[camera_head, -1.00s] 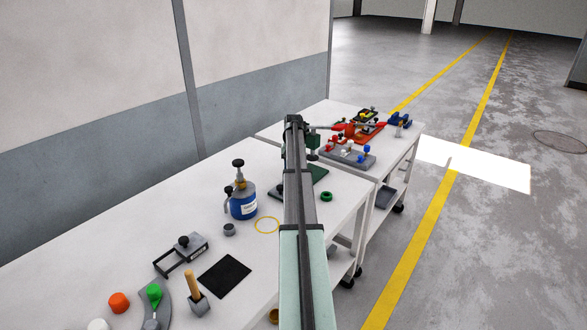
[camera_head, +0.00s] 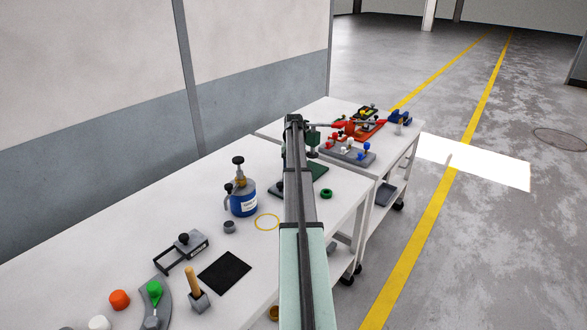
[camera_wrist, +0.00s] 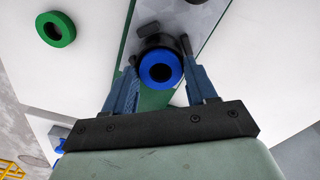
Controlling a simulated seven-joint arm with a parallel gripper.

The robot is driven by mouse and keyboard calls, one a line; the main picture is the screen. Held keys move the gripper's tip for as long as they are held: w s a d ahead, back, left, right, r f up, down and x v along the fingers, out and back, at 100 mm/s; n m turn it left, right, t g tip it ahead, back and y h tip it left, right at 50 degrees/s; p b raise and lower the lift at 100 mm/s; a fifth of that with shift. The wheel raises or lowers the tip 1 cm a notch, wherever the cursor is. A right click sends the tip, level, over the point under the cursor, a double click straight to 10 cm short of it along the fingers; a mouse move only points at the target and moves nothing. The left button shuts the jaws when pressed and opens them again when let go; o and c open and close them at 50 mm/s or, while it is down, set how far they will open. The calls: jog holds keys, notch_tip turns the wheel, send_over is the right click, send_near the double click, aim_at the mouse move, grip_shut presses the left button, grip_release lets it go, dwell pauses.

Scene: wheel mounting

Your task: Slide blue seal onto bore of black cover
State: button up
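The blue seal (camera_wrist: 160,69) is a thick ring in the wrist view, between the two fingers of my gripper (camera_wrist: 160,66). The fingers lie close against its left and right sides, and my gripper looks shut on it. Directly behind the seal is the black cover (camera_wrist: 157,42), partly hidden by it. I cannot tell whether the seal is on the bore or just in front of it. In the head view my arm hides the seal, the cover and the fingers.
A green ring (camera_head: 326,194) lies on the white table beside my arm; it also shows in the wrist view (camera_wrist: 55,29). A blue canister (camera_head: 242,202), a yellow ring (camera_head: 267,222) and a black mat (camera_head: 225,272) stand or lie left of my arm. A second table behind holds several colored parts.

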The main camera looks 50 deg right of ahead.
jog(key=shift+o, duration=1.1)
jog(key=shift+f, duration=0.1)
notch_tip(320, 180, up, 14)
jog(key=shift+f, duration=0.1)
